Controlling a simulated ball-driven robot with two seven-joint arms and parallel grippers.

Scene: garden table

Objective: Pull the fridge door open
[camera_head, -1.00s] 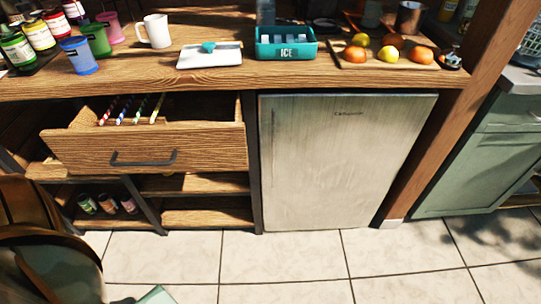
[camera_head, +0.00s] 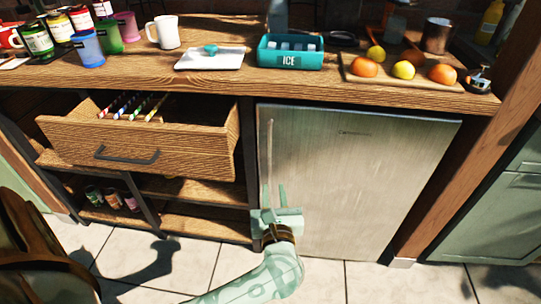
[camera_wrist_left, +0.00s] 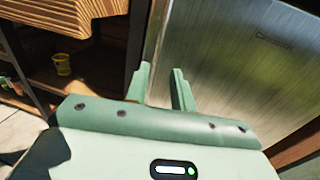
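The fridge door (camera_head: 350,185) is a brushed metal panel under the counter, and it looks shut. Its thin vertical handle (camera_head: 269,150) runs along the door's left edge. My left gripper (camera_head: 275,192) is in front of the lower left part of the door, at the handle's lower end. Its two fingers are apart and point up and toward the door. In the left wrist view the fingers (camera_wrist_left: 161,85) are also apart, with the door's left edge close behind them. I cannot tell whether the handle is between them. My right gripper is not in view.
An open wooden drawer (camera_head: 150,140) with straws juts out left of the fridge. The counter (camera_head: 215,77) above bears an ice tray (camera_head: 290,53), a fruit board (camera_head: 352,76), a mug and cups. A wooden post (camera_head: 465,180) stands right of the fridge. The tiled floor in front is clear.

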